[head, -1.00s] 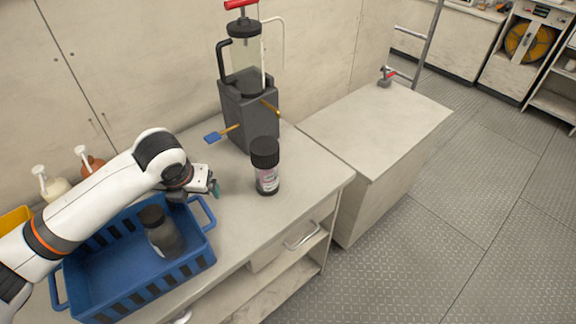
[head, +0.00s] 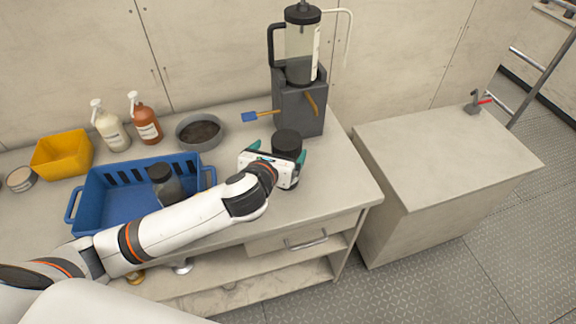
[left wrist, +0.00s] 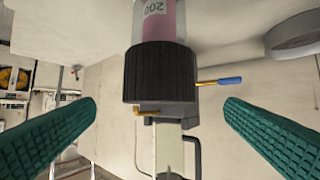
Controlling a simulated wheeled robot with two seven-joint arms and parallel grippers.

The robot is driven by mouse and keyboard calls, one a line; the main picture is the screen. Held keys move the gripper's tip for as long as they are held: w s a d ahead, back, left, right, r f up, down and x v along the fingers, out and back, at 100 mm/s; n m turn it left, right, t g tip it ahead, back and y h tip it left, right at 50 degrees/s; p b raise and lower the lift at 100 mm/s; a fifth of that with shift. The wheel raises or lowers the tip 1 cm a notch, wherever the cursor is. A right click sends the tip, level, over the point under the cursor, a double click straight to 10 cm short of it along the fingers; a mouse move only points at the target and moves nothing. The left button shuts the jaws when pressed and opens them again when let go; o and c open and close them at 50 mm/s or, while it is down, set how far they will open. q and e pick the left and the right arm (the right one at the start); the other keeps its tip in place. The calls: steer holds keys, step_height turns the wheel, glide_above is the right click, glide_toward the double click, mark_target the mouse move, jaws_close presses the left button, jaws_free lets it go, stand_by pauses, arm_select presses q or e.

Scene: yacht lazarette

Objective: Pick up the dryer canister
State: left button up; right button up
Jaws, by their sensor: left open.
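The dryer canister, with a ribbed black lid (head: 287,141), stands upright on the bench just in front of the dark pump unit. My left gripper (head: 278,151) is open at it, with a teal finger to each side; the gripper body hides the canister's lower part. In the left wrist view the canister (left wrist: 160,72) appears upside down, its black lid and pink label between the two open fingers (left wrist: 160,110). I cannot tell whether either finger touches it. A similar dark, black-lidded jar (head: 164,184) stands in the blue crate (head: 84,200). My right gripper is out of view.
A grey round pan (head: 187,143), two pump bottles (head: 145,122) and a yellow bin (head: 62,158) line the back. The bench is clear to the canister's right.

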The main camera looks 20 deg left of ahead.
mark_target(284, 144)
arm_select(q)
steer(key=shift+w+d+f, duration=0.1)
steer(key=shift+w+f, duration=0.05)
steer(key=shift+w, duration=0.3)
steer(key=shift+w+d+f, duration=0.1)
steer(key=shift+w, duration=0.4)
steer(key=p+x, duration=0.1)
steer(key=x, duration=0.2)
steer(key=shift+w+a+f, duration=0.15)
steer(key=shift+a, duration=0.05)
steer(key=shift+w+f, duration=0.25)
steer(key=shift+w, duration=0.2)
steer(key=c, duration=1.4)
steer(key=shift+r, duration=0.1)
steer(key=shift+c, duration=0.4)
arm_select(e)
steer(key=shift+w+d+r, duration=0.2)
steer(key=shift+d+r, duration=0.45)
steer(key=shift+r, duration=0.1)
